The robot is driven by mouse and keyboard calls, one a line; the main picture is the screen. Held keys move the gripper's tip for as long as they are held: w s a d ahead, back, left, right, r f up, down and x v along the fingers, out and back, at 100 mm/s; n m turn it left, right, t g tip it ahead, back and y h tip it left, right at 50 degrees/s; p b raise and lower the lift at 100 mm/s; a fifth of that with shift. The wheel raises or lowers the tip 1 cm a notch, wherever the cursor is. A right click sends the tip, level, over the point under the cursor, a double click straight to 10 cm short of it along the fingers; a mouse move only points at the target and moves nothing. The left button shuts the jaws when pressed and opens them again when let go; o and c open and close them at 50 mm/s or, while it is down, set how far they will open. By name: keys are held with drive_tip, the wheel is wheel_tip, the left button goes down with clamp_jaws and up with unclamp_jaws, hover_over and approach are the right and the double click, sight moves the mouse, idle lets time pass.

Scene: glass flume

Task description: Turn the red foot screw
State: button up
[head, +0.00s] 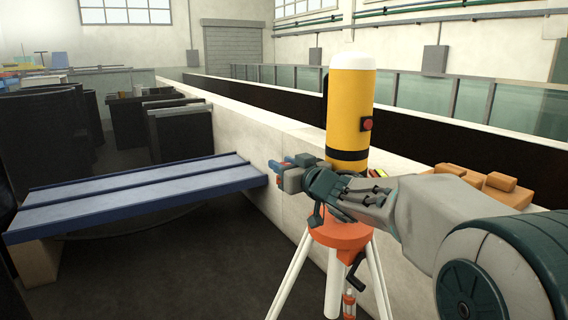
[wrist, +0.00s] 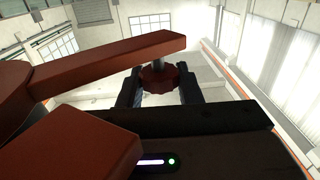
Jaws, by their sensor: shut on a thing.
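The red foot screw (wrist: 160,78) is a dark red scalloped knob in the wrist view, beside a long dark red bar (wrist: 110,62). My gripper (wrist: 159,90) has one dark finger on each side of the knob and is shut on it. In the head view my gripper (head: 290,175) reaches in front of a yellow cylinder (head: 350,105) with a white top, black bands and a red button. The cylinder stands upright above a tripod (head: 338,235) with an orange head and white legs. I cannot make out the screw in the head view.
A pale low wall (head: 255,135) runs behind the tripod, with glass panels (head: 412,92) beyond it. A blue ramp-like bench (head: 130,195) lies to the left. Orange-brown blocks (head: 490,187) sit behind my arm. Dark floor is open between bench and tripod.

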drive_tip(key=o, duration=1)
drive_tip(key=shift+c, duration=0.2)
drive_tip(key=v, duration=1.4)
